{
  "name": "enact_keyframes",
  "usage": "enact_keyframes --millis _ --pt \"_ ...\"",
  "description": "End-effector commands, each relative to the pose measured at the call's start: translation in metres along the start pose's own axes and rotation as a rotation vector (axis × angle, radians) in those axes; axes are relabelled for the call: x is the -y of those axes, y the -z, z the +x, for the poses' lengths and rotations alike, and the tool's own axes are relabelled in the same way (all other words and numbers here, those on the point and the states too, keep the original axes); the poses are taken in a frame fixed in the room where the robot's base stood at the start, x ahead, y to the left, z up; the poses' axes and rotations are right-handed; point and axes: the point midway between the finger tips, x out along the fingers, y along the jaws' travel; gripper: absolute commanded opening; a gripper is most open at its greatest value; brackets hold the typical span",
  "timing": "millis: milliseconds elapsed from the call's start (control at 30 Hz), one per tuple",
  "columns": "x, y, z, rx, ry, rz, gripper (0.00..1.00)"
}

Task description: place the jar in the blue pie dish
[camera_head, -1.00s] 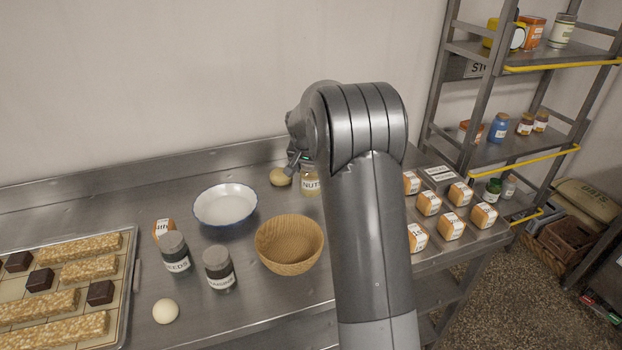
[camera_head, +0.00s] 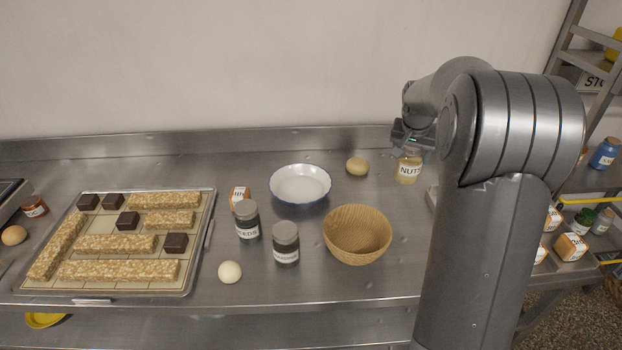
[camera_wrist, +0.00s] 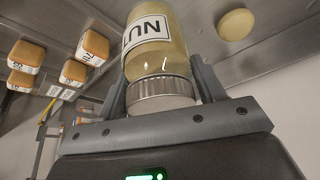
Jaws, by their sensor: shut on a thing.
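The jar (camera_head: 408,170), pale yellow with a label reading NUTS, is at the back right of the counter. My gripper (camera_head: 408,148) is shut on it from above, by the lid. In the wrist view the jar (camera_wrist: 155,50) stands between my gripper's two fingers (camera_wrist: 163,92), its metal lid towards the palm. I cannot tell whether the jar's base touches the counter. The blue pie dish (camera_head: 300,186), white inside with a blue rim, sits at the back middle, left of the jar. It looks empty.
A round tan bun (camera_head: 357,166) lies between dish and jar. A tray (camera_head: 205,225) of bars lies further left.

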Motion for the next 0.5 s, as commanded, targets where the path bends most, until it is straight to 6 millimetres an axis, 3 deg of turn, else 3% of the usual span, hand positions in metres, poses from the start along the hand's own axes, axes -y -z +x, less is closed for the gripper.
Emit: enact_keyframes --millis 33,200,333,500 --pt "0.028 -0.002 -0.002 -0.002 0.022 -0.049 0.25" --pt "0.105 -0.013 -0.01 -0.001 0.084 -0.202 0.25" --pt "0.15 -0.024 -0.016 -0.002 0.122 -0.292 0.25" --pt "0.182 -0.034 -0.022 -0.004 0.15 -0.359 0.25"
